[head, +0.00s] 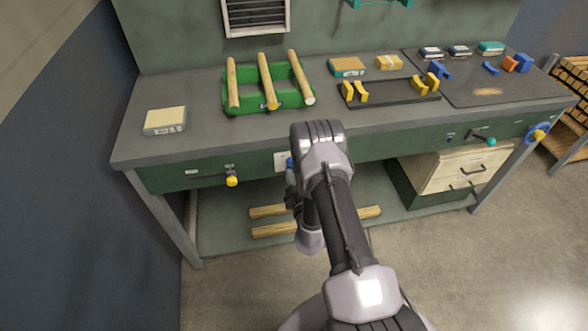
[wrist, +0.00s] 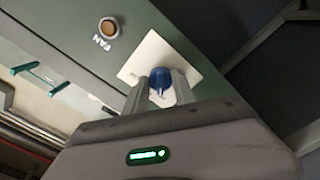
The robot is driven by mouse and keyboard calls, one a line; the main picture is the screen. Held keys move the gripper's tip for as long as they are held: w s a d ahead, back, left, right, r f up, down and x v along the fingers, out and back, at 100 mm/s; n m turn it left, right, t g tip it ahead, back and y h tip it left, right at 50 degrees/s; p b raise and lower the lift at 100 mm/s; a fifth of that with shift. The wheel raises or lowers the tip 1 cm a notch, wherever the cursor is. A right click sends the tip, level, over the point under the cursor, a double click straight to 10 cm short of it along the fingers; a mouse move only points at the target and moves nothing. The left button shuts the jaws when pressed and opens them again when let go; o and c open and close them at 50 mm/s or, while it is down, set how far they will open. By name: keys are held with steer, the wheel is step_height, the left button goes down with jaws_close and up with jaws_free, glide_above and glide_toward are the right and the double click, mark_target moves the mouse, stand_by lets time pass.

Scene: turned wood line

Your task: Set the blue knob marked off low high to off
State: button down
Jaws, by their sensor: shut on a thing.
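The blue knob (wrist: 160,80) sits on a white square plate (wrist: 150,55) on the green front of the bench. In the wrist view my gripper (wrist: 160,92) has one finger on each side of the knob and is shut on it. Its pointer and any marks on the plate are too small or hidden to read. In the head view a bit of the blue knob (head: 290,163) and the white plate (head: 280,161) show just left of my arm, which hides most of the gripper.
A round brown button (wrist: 108,27) marked FAN is near the plate. A yellow-ended lever (head: 232,181) is at the left of the bench front. A green rack (head: 235,106) holds wooden rods on top.

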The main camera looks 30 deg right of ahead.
steer(key=shift+r+n, duration=0.1)
steer(key=shift+n, duration=0.4)
steer(key=c, duration=1)
jaws_free()
steer(key=shift+w, duration=0.1)
